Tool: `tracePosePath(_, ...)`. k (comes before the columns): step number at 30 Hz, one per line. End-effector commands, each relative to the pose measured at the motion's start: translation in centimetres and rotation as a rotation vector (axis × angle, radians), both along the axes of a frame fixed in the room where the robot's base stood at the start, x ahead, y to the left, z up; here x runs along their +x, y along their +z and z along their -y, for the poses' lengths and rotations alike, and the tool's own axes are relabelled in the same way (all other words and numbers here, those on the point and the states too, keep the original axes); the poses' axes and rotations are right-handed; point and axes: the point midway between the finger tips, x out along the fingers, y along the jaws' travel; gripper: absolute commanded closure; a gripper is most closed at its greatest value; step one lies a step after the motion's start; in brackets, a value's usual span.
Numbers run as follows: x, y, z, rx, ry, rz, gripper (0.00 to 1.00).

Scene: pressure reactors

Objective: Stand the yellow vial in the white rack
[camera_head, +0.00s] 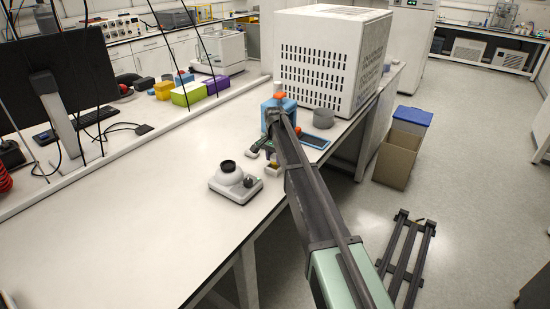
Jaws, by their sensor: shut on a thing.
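My arm reaches from the lower right toward the middle of the bench. My gripper (270,155) is low over the bench and largely hidden by my own arm. A small yellow spot, the vial (273,163), shows at the fingertips, with the gripper shut on it. Directly below is a small pale block, which looks like the white rack (272,171). Vial and rack are very small here, so I cannot tell whether the vial is inside a hole, touching the rack or just above it.
A white stirrer-like device (235,182) stands close left of the rack. Behind are a blue container with an orange top (278,104), a grey round pot (323,118), a blue tray (314,141) and a large white perforated box (330,60). The bench's left front is clear.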

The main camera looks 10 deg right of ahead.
Motion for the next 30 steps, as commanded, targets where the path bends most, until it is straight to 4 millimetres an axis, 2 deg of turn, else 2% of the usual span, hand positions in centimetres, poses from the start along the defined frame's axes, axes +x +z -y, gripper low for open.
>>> tracePosePath(5,0.0,-0.28,0.0,0.0,0.0,0.0,0.9)
tracePosePath(6,0.0,-0.2,0.0,0.0,0.0,0.0,0.57)
tracePosePath(11,0.0,-0.19,0.0,0.0,0.0,0.0,0.33)
tracePosePath(17,0.0,-0.19,0.0,0.0,0.0,0.0,0.31)
tracePosePath(21,0.0,-0.19,0.0,0.0,0.0,0.0,0.1)
tracePosePath(22,0.01,-0.19,0.01,0.0,0.0,0.0,0.07)
tracePosePath(30,0.0,-0.02,0.0,0.0,0.0,0.0,0.07)
